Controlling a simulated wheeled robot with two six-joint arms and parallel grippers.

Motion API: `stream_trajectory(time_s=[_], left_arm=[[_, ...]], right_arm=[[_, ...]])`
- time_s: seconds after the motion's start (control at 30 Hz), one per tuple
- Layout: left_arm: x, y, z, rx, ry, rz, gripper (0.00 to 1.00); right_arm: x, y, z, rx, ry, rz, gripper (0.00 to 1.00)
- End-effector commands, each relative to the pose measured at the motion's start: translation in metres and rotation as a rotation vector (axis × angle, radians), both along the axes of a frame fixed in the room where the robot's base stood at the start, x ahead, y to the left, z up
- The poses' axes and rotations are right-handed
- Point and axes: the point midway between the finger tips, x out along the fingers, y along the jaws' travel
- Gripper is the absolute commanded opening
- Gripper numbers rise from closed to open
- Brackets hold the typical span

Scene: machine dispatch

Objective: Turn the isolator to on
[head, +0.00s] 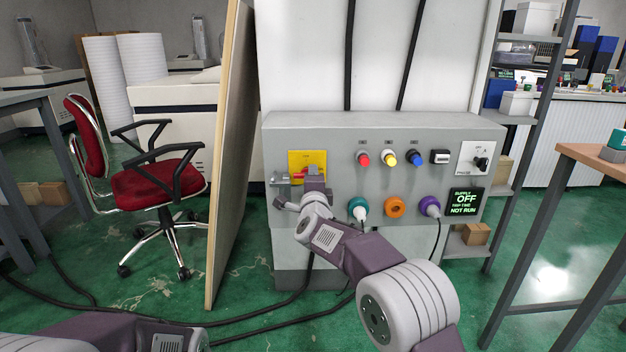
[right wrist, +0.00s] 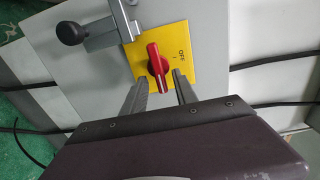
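The isolator is a red rotary handle (right wrist: 158,67) on a yellow plate (right wrist: 188,52) marked OFF. In the head view the yellow plate (head: 320,156) is at the upper left of the grey panel, with the red handle mostly hidden by my right gripper (head: 314,180). In the right wrist view my right gripper (right wrist: 160,85) is open, its fingertips on either side of the handle's lower end with gaps showing. I cannot tell how deep they reach. A display (head: 465,202) reads SUPPLY OFF and NOT RUN. My left gripper is out of view; only its arm shows.
A grey latch with a black knob (right wrist: 72,33) sits beside the yellow plate. The panel (head: 340,190) also has coloured buttons, a selector (head: 480,162) and sockets with plugged cables below. A board (head: 228,150) stands left of the panel, near a red chair (head: 158,185).

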Motion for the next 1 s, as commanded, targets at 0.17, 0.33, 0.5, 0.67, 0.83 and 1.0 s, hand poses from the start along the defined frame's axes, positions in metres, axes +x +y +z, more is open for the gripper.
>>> stream_trajectory(time_s=[0.17,0.33,0.5,0.67,0.83,1.0], left_arm=[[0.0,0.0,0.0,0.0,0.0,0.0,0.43],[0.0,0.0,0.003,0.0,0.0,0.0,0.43],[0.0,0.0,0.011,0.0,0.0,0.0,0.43],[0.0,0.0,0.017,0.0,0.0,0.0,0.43],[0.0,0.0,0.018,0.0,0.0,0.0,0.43],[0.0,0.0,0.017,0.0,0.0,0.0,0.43]], right_arm=[[-0.002,0.0,0.001,0.0,-0.002,-0.001,0.35],[-0.021,0.0,0.002,-0.002,-0.001,0.001,0.35],[-0.055,0.001,0.004,-0.001,0.0,0.002,0.35],[-0.08,0.001,0.002,-0.001,0.001,0.002,0.35],[-0.091,0.0,0.001,0.0,0.0,0.0,0.35],[-0.091,0.0,0.0,0.0,0.0,0.0,0.35]])
